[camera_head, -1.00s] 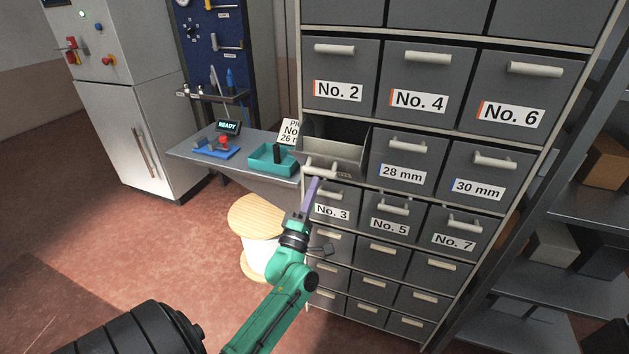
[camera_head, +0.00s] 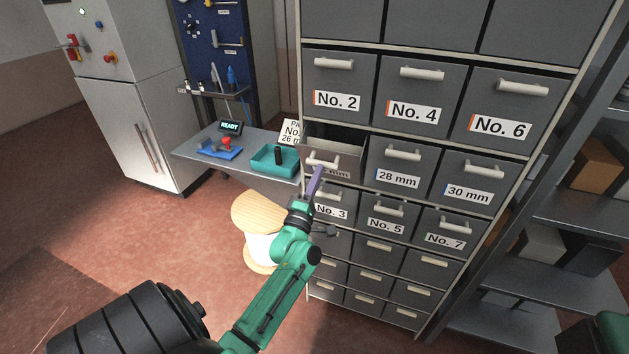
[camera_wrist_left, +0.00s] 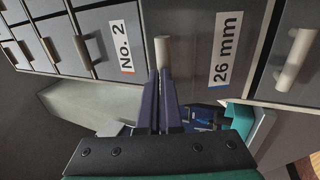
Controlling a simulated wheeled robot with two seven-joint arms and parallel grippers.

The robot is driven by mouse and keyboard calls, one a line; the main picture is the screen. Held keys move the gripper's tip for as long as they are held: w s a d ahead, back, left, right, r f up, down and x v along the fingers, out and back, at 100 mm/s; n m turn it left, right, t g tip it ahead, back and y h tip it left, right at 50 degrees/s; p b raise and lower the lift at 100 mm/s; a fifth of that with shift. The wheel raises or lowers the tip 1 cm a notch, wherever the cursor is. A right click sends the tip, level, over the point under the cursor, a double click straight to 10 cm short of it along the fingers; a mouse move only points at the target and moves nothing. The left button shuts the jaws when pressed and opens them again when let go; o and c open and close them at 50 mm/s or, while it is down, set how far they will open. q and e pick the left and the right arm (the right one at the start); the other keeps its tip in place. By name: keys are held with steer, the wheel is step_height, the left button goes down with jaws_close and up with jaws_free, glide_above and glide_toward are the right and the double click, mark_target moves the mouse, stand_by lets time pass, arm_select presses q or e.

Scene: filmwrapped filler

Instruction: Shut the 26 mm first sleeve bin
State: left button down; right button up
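The 26 mm bin (camera_head: 328,170) is a grey drawer with a pale handle in the left column of the cabinet. It stands out a little from its neighbours, and part of its inside shows above its front. In the left wrist view its front carries the label "26 mm" (camera_wrist_left: 225,50) and the handle (camera_wrist_left: 163,52). My left gripper (camera_head: 318,172) has its purple fingers together, with nothing seen between them. Its tips (camera_wrist_left: 160,73) are at the handle; whether they touch it I cannot tell. The fingers partly cover the bin's label in the head view. My right gripper is out of view.
The No. 2 drawer (camera_head: 338,85), 28 mm drawer (camera_head: 400,165) and No. 3 drawer (camera_head: 338,203) around it look shut. A side table (camera_head: 190,152) holds a teal tray (camera_head: 262,166) and a READY display (camera_head: 230,127). A cable spool (camera_head: 262,212) stands beside the cabinet. Shelves are at right.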

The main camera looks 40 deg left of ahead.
mark_target(327, 151)
arm_select(q)
steer(key=shift+w+a+r, duration=0.4)
steer(key=shift+w+r, duration=0.55)
steer(key=shift+w, duration=0.15)
steer(key=shift+w+a+r, duration=0.35)
steer(key=shift+w+r, duration=0.55)
steer(key=shift+w, duration=0.15)
steer(key=shift+w+a+r, duration=0.4)
steer(key=shift+w+r, duration=0.55)
steer(key=shift+w, duration=0.15)
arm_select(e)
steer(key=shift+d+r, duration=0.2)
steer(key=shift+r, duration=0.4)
arm_select(q)
steer(key=shift+p, duration=0.3)
